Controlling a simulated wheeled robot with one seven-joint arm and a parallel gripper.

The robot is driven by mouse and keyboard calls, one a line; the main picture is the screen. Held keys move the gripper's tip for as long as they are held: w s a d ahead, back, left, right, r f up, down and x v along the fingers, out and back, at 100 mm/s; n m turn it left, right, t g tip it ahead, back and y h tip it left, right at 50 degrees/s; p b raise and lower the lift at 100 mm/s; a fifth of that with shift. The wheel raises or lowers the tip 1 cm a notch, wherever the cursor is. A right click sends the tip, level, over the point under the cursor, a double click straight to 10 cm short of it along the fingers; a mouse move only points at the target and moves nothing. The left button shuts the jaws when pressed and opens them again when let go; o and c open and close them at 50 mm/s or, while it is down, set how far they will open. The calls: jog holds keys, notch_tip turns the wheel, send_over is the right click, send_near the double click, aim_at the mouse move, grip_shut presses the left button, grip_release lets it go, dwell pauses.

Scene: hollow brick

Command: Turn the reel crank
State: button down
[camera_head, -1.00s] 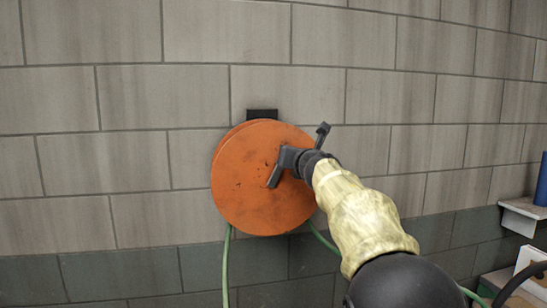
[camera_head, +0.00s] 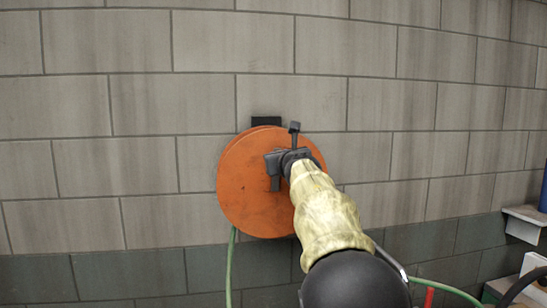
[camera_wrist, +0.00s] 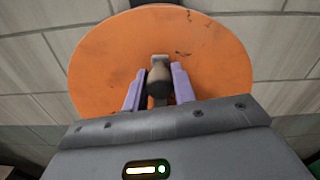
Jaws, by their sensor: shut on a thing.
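The orange reel (camera_head: 250,205) is mounted on the block wall by a black bracket (camera_head: 266,120), and its disc faces me. In the wrist view the reel (camera_wrist: 110,65) fills the upper middle. The crank's dark knob (camera_wrist: 159,76) stands between my two purple-sided fingers, with a bit of its metal arm showing just above it. My gripper (camera_head: 276,170) is shut on this knob in front of the upper part of the disc; in the wrist view, my gripper (camera_wrist: 158,88) has a finger on each side. My forearm hides the lower right of the disc.
A green hose (camera_head: 230,262) hangs from the reel. A white shelf (camera_head: 523,222) with a blue object (camera_head: 543,190) is at the far right. A red item (camera_head: 429,297) and a black curved tube (camera_head: 520,285) show at lower right. The wall left of the reel is clear.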

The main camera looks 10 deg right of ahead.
jog(key=shift+f, duration=0.25)
jog(key=c, duration=1.1)
grip_release()
jog(key=shift+w, duration=0.1)
jog(key=shift+c, duration=0.2)
jog(key=shift+r, duration=0.1)
jog(key=shift+s+a, duration=0.15)
jog(key=shift+s, duration=0.15)
jog(key=s+b, duration=0.2)
jog(key=s, duration=1.5)
jog(key=shift+d+b, duration=0.4)
jog(key=shift+w, duration=0.1)
